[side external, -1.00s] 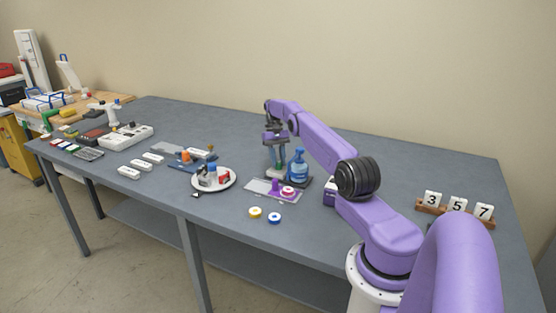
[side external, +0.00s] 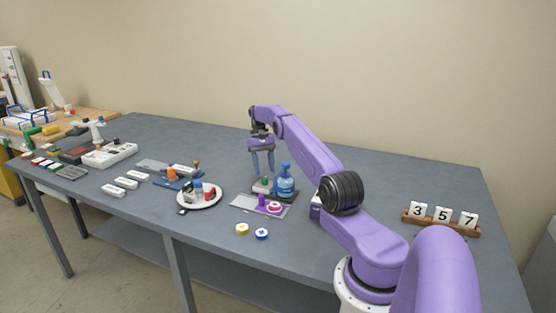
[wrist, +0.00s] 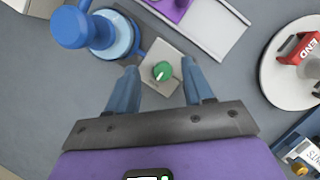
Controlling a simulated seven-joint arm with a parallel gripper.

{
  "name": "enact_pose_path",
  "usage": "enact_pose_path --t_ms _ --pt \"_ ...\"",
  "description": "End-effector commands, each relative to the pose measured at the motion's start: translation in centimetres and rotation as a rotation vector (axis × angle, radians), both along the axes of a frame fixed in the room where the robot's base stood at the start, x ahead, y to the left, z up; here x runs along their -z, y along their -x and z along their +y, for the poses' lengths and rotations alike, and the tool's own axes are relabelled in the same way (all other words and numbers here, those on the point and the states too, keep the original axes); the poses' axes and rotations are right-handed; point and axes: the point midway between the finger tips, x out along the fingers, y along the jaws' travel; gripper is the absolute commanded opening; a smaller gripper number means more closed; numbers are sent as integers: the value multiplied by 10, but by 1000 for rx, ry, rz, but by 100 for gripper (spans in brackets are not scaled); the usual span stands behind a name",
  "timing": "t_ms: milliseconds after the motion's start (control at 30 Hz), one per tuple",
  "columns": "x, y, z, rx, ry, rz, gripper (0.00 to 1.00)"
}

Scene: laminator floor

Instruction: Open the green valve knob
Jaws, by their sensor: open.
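The green valve knob (wrist: 162,70) is round with a white pointer line. It sits on a small light plate in the wrist view, and it shows small and green in the side external view (side external: 264,181). My gripper (wrist: 159,84) is open and empty, pointing down with one blue finger on each side of the knob in the picture. In the side external view my gripper (side external: 263,170) hangs above the knob with a gap below its fingertips. The knob is not held.
A grey plate with purple and red-white parts (side external: 243,202) lies in front. A round white tray (side external: 213,203) with small items is to the left. Yellow and blue discs (side external: 261,234) lie nearer the front edge.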

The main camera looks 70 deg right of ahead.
Motion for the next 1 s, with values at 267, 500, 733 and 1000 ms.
enact_pose_path --t_ms 267,500,733,1000 --pt "-12 9 8 0 -1 1 51" --pt "-29 19 17 1 1 0 51" --pt "-50 32 29 1 1 0 51" --pt "-63 50 46 0 0 0 51"
